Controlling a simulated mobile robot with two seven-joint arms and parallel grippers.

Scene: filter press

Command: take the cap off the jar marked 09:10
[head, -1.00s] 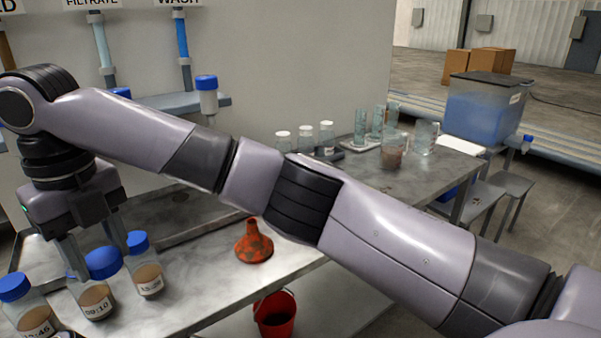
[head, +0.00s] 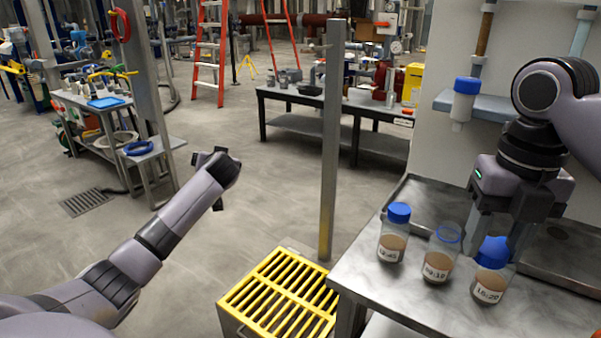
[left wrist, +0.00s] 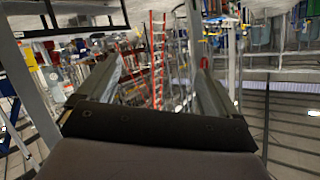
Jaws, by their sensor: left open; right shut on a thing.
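The jar marked 09:10 (head: 438,267) stands upright on the metal bench, in the middle of three jars. Its mouth shows open, with a blue ring at the neck and no cap on it. My right gripper (head: 496,238) is shut on a blue cap (head: 493,252), tilted, in line with the top of the jar marked 15:20 (head: 488,288). That jar's own cap cannot be told apart from the held one. The jar marked 12:45 (head: 392,247) has its blue cap on. My left gripper (head: 208,180) is open and empty, away from the bench; its parted fingers show in the left wrist view (left wrist: 155,75).
The metal bench (head: 400,315) has a shallow tray behind the jars. A blue-capped container (head: 465,100) hangs at the wall shelf. A yellow grating (head: 280,300) and an upright post (head: 331,140) stand left of the bench. Open floor lies around my left arm.

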